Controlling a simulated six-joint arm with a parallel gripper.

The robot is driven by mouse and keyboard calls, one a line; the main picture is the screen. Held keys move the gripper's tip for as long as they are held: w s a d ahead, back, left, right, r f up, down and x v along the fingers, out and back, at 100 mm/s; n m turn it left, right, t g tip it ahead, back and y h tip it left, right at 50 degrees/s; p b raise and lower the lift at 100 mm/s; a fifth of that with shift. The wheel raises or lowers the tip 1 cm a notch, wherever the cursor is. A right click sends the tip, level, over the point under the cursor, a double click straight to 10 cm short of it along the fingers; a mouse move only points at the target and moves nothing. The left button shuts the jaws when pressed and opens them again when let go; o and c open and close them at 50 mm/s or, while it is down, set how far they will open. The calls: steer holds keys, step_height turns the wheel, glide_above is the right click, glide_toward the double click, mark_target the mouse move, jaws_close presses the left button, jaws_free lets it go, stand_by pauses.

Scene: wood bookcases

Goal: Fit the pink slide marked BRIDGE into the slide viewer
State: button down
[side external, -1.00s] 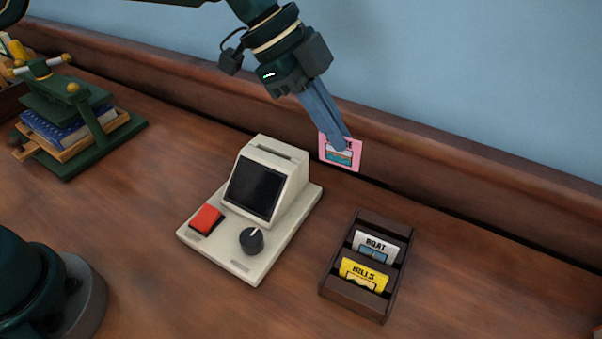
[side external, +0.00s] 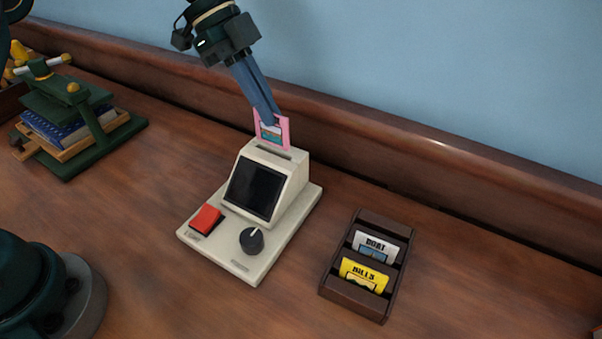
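The pink slide (side external: 284,136) is held upright just above the top of the slide viewer, close over its slot (side external: 273,152). My gripper (side external: 271,119) is shut on its upper part and hides most of its label. Whether the slide's lower edge touches the viewer I cannot tell. The slide viewer (side external: 227,230) is a cream box with a dark screen (side external: 254,189), a red button (side external: 205,217) and a black knob (side external: 251,240). The screen is dark.
A dark wooden rack (side external: 354,299) at the right holds a white BOAT slide (side external: 375,246) and a yellow HILLS slide (side external: 363,275). A green book press (side external: 103,140) stands at the left. A wooden ledge (side external: 420,181) runs behind the viewer. The desk right of the rack is clear.

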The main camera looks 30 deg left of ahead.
mark_target(276, 146)
steer(key=shift+f, duration=2.4)
steer(key=shift+f, duration=0.15)
steer(key=c, duration=1.1)
jaws_free()
steer(key=shift+o, duration=0.2)
steer(key=s+a+r+n+t+y, duration=0.1)
steer(key=s+a+r+n, duration=0.15)
steer(key=r, duration=0.35)
steer(key=s+a+r+n+y, duration=0.1)
steer(key=s+a+r+n, duration=0.15)
steer(key=r, duration=0.45)
steer(key=s+a+f+n+t+y, duration=0.2)
steer(key=s+f+n, duration=0.1)
steer(key=s+n, duration=0.3)
steer(key=s+a+f+n+t+y, duration=0.2)
steer(key=s+f+n, duration=0.2)
steer(key=s+n, duration=0.3)
steer(key=shift+s+t, duration=0.3)
steer(key=shift+s, duration=0.6)
